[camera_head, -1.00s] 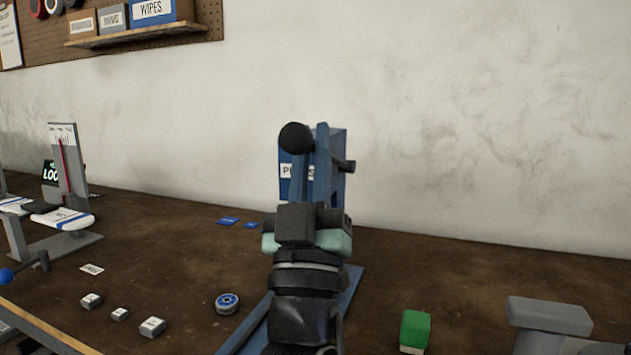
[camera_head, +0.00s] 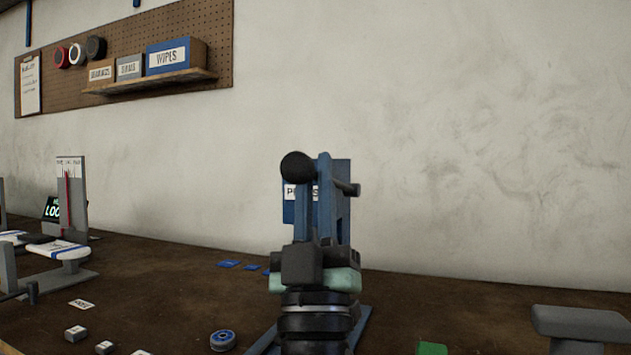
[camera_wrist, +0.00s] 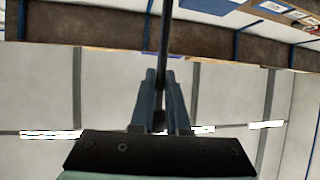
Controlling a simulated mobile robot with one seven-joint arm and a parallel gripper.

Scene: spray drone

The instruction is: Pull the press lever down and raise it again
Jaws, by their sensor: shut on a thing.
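The press (camera_head: 343,215) is a blue upright frame with a white label, near the wall in the head view. Its lever has a round black knob (camera_head: 298,166) at the top, to the left of the frame's upper end. My gripper (camera_wrist: 160,80) shows in the wrist view as two blue-grey fingers close together, with the dark lever rod (camera_wrist: 165,40) running up between them. It is shut on the lever. In the head view my gripper's dark body stands in front of the press and hides its lower part and the exact contact.
A blue-rimmed roll (camera_head: 223,340) and small labelled blocks (camera_head: 76,333) lie on the brown bench at front left. A scale-like stand (camera_head: 72,200) is farther left. A green block (camera_head: 432,348) and a grey stand (camera_head: 582,323) are at right.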

